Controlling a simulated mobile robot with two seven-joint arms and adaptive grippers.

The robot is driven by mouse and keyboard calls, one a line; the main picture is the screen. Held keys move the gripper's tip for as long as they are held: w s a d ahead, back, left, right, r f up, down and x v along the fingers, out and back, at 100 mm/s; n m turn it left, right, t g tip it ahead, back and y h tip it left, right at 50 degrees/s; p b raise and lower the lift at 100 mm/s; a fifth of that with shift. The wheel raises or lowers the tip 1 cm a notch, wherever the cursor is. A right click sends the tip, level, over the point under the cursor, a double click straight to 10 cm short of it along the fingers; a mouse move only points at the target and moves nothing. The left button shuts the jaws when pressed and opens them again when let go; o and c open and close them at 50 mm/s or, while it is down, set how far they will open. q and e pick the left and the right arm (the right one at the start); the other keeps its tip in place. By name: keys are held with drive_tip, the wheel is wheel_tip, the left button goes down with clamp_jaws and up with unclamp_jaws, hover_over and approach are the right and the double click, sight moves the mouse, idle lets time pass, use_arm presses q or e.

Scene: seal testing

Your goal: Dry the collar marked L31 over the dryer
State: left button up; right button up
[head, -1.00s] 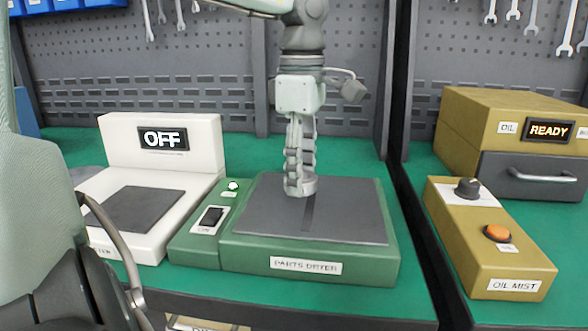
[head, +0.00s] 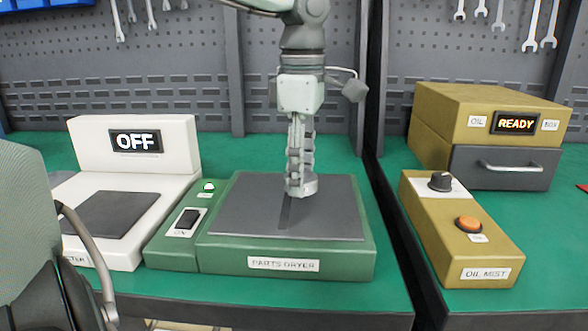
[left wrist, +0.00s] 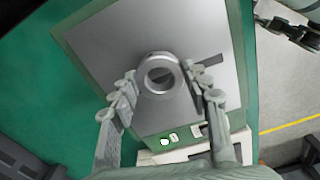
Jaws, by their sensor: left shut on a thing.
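The grey metal collar (head: 302,188) is at the tips of my left gripper (head: 300,178), low over the dark plate of the green parts dryer (head: 335,262). In the left wrist view the collar (left wrist: 149,88) is a ring between the two fingers of the left gripper (left wrist: 164,88), which is shut on it. No L31 mark is readable on it. The gap between collar and plate cannot be judged exactly. The dryer's switch (head: 187,219) has a label reading ON, and a small lamp (head: 208,187) glows green.
A white tester (head: 135,180) with an OFF display stands left of the dryer. On the right are a yellow oil box (head: 450,110) showing READY and an oil mist unit (head: 500,250) with a knob and orange button. A pegboard with wrenches stands behind.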

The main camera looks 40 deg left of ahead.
use_arm(q)
drive_tip(key=shift+w+d, duration=0.9)
drive_tip(key=shift+d, duration=0.15)
use_arm(e)
drive_tip(key=shift+r, duration=0.1)
use_arm(q)
drive_tip(key=shift+r, duration=0.15)
drive_tip(key=shift+r+p, duration=1.1)
drive_tip(key=shift+r, duration=0.15)
wheel_tip(320, 180, up, 6)
drive_tip(key=p, duration=0.4)
drive_tip(key=shift+p, duration=0.35)
use_arm(e)
wheel_tip(320, 180, down, 21)
drive_tip(key=s+g, duration=0.1)
drive_tip(key=shift+d+r+n+y, duration=0.15)
drive_tip(key=shift+r+n+y, duration=0.05)
drive_tip(key=shift+n+y, duration=0.1)
